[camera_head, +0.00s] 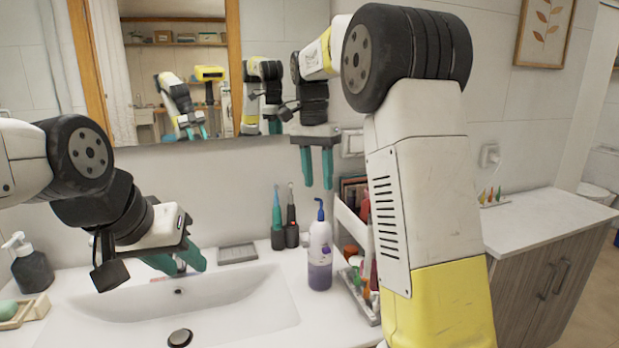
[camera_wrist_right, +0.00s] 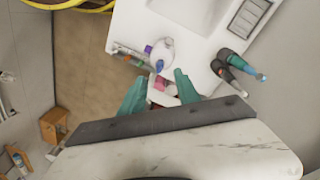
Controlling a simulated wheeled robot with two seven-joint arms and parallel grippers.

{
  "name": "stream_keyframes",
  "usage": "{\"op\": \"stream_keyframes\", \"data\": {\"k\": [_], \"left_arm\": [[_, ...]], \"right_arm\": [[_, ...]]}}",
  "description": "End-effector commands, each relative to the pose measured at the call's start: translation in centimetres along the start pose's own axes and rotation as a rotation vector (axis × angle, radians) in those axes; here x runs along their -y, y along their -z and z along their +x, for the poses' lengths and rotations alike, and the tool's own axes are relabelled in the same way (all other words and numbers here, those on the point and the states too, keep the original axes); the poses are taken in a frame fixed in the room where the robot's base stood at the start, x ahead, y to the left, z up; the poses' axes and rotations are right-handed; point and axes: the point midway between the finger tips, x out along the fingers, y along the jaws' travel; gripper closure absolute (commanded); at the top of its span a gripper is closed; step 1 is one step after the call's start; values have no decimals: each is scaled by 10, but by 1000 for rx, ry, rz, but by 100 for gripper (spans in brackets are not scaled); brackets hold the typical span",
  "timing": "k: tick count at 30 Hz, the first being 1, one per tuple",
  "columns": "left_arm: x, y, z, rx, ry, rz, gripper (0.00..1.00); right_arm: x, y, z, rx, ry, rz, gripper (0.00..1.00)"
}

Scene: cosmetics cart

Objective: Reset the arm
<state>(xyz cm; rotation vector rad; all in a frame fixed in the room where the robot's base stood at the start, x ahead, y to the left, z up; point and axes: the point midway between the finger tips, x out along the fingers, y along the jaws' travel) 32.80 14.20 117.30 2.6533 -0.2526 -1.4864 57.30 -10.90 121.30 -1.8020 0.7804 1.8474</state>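My right gripper (camera_head: 317,168) hangs fingers-down in front of the wall, right of the mirror. Its two teal fingers are apart with nothing between them. The cart (camera_head: 347,221) stands right of the sink, partly hidden behind my right arm. My left gripper (camera_head: 181,260) is low over the back of the sink, near the faucet. Its teal fingers look apart, and I see nothing held.
The white sink (camera_head: 238,308) fills the lower left. A purple-and-white pump bottle (camera_head: 320,250) stands beside the cart. Two electric toothbrushes (camera_head: 284,228) stand behind it. A dark soap dispenser (camera_head: 30,268) is at left. A cabinet (camera_head: 545,270) stands at right.

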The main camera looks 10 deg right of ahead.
Motion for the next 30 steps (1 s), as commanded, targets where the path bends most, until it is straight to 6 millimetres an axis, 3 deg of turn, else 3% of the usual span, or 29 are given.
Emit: {"op": "stream_keyframes", "data": {"k": [5, 11, 20, 30], "left_arm": [[0, 0, 0, 0, 0, 0, 64], [0, 0, 0, 0, 0, 0, 64], [0, 0, 0, 0, 0, 0, 64], [0, 0, 0, 0, 0, 0, 64]], "right_arm": [[-13, -2, -2, 6, 37, -29, 61], [-58, -21, -6, -4, 181, -170, 61], [-124, -78, 2, -145, 386, -431, 61], [-173, -145, 39, -404, 468, -675, 61]]}}
